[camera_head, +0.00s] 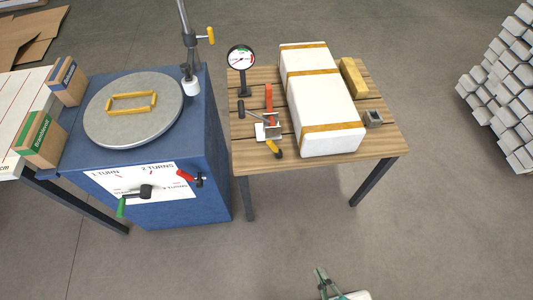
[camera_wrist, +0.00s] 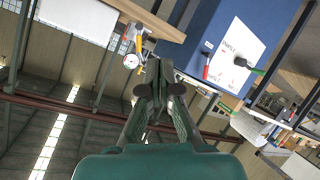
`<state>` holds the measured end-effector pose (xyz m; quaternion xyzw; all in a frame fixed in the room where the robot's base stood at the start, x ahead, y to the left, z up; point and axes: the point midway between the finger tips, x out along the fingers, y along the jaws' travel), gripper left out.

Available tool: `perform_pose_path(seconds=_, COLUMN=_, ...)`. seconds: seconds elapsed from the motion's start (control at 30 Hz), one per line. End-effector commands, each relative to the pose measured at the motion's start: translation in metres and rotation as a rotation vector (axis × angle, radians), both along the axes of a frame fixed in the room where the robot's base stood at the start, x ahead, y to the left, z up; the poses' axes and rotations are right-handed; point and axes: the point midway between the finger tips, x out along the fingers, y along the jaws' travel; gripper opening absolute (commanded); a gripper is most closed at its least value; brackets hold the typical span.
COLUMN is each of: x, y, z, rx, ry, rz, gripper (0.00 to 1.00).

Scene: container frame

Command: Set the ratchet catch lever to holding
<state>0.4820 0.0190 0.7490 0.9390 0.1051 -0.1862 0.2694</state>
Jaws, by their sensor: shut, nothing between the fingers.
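No lever is labelled as the ratchet catch, so I cannot tell which it is. A red lever (camera_head: 186,176) on a black pivot sits at the right edge of the white dial panel (camera_head: 160,187) on the blue cabinet; it also shows in the wrist view (camera_wrist: 206,72). A metal tool (camera_head: 268,130) on the wooden table has an upright red handle (camera_head: 269,97), a black-headed lever (camera_head: 243,103) and a yellow-tipped handle (camera_head: 276,152). My gripper (camera_wrist: 157,85) is shut and empty, apart from all of these; its green part (camera_head: 322,283) shows low in the head view.
The blue cabinet (camera_head: 210,150) carries a grey turntable (camera_head: 105,125) and a green-handled crank (camera_head: 121,207). The wooden table (camera_head: 240,160) holds a round gauge (camera_head: 241,57) and a strapped white block (camera_head: 317,95). A left table holds boxes (camera_head: 41,138). The floor in front is clear.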

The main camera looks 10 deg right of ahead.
Motion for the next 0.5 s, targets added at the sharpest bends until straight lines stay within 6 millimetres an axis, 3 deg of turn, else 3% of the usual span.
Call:
perform_pose_path(seconds=0.2, x=0.046, y=0.004, z=-0.05, rx=-0.261, ry=0.006, rz=0.098, gripper=0.0)
perform_pose_path(seconds=0.5, x=0.12, y=0.013, z=-0.091, rx=-0.627, ry=-0.031, rz=0.179, gripper=0.0)
